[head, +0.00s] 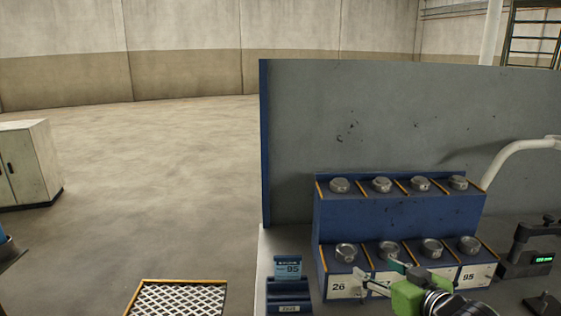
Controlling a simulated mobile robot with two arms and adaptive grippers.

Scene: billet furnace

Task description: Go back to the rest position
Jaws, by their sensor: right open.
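My right gripper (374,272), with a green body, is at the bottom right of the head view. Its fingers are apart and point up and left, in front of the lower tier of the blue two-step rack (400,216). I see nothing held between the fingers. The gripper covers part of the rack's lower front labels. I cannot tell whether it touches the rack. My left gripper is not in view.
A blue card holder (289,290) stands left of the rack, a device with green display (541,259) right. A grey panel (400,120) rises behind. Open floor (150,190) lies left.

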